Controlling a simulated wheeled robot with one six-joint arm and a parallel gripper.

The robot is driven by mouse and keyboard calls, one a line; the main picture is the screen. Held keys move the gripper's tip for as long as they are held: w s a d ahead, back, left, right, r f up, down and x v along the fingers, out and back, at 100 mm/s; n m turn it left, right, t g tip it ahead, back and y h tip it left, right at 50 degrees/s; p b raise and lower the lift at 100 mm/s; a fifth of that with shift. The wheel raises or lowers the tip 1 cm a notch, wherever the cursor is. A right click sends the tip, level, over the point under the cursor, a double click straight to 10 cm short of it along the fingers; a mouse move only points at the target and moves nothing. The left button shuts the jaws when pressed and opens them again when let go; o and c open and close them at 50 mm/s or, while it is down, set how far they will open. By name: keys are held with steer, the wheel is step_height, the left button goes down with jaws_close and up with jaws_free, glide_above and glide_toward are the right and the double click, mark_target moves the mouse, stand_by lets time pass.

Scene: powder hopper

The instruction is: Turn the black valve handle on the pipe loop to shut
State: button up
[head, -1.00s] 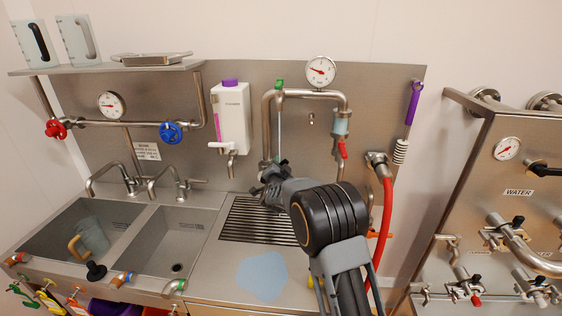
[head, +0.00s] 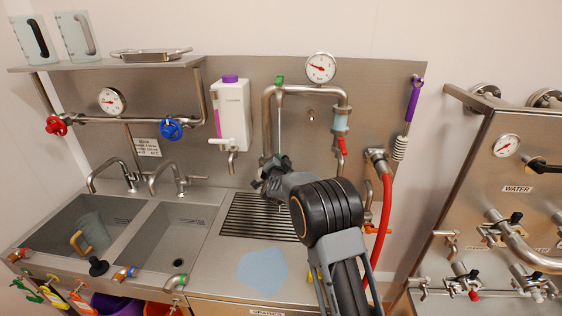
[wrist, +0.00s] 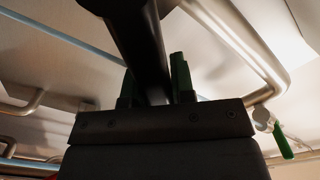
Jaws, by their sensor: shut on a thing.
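The black valve handle (wrist: 143,40) shows close up in the wrist view as a thick dark bar. It runs down between the two green-tipped fingers of my gripper (wrist: 155,88), which is shut on it. In the head view the steel pipe loop (head: 308,91) stands against the back panel, and my gripper (head: 272,174) is at the foot of its left leg, above the drain grate. My own wrist and arm hide part of the handle there, so its exact angle is hard to tell.
A red hose (head: 386,212) hangs right of the loop. A pressure gauge (head: 320,67) sits above it, and a white dispenser (head: 231,113) hangs to its left. Two sink basins (head: 165,236) lie left of the drain grate (head: 240,226). A steel panel with valves (head: 520,150) stands at right.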

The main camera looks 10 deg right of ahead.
jaws_close()
step_height(320, 180, down, 7)
steer(key=d+m+b, duration=0.2)
steer(key=m+b, duration=0.8)
steer(key=b, duration=1.3)
steer(key=shift+s+d+f, duration=0.15)
steer(key=shift+s+f, duration=0.05)
steer(key=shift+s, duration=0.1)
steer(key=shift+f, duration=0.15)
steer(key=o, duration=0.7)
jaws_free()
steer(key=shift+o, duration=0.4)
